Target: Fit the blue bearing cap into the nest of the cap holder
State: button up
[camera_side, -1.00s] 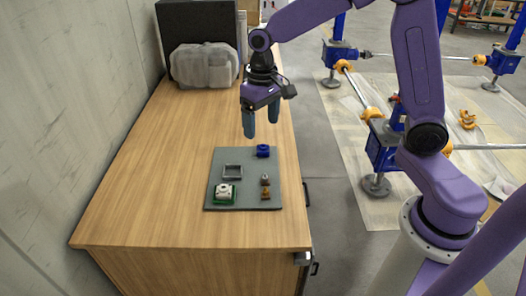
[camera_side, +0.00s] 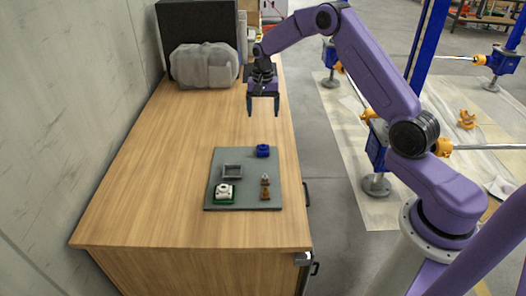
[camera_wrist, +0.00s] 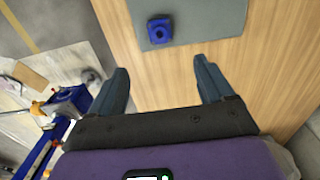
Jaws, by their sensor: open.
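The blue bearing cap (camera_side: 263,151) sits on the grey mat (camera_side: 216,165) near its far right corner. It also shows in the wrist view (camera_wrist: 159,31), with a dark round opening on top. A grey square frame (camera_side: 232,171), seemingly the cap holder with its nest, lies on the mat left of and nearer than the cap; its nest looks empty. My gripper (camera_side: 263,108) is open and empty, above the table and beyond the mat's far edge. In the wrist view its two fingers (camera_wrist: 160,85) are spread apart, with the cap ahead of them.
A white part on a green base (camera_side: 224,192) stands at the mat's near left. Small brown parts (camera_side: 265,187) stand at its right. A grey wrapped bundle (camera_side: 204,65) and a black panel are at the table's back. The wooden table is clear left of the mat.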

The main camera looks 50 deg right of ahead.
aim_at(263, 150)
notch_tip(263, 150, down, 15)
jog(key=shift+r, duration=0.2)
dwell(0.4)
jog(key=c, duration=1.4)
jog(key=shift+r, duration=0.1)
jog(key=shift+c, duration=0.2)
jog(key=shift+r, duration=0.1)
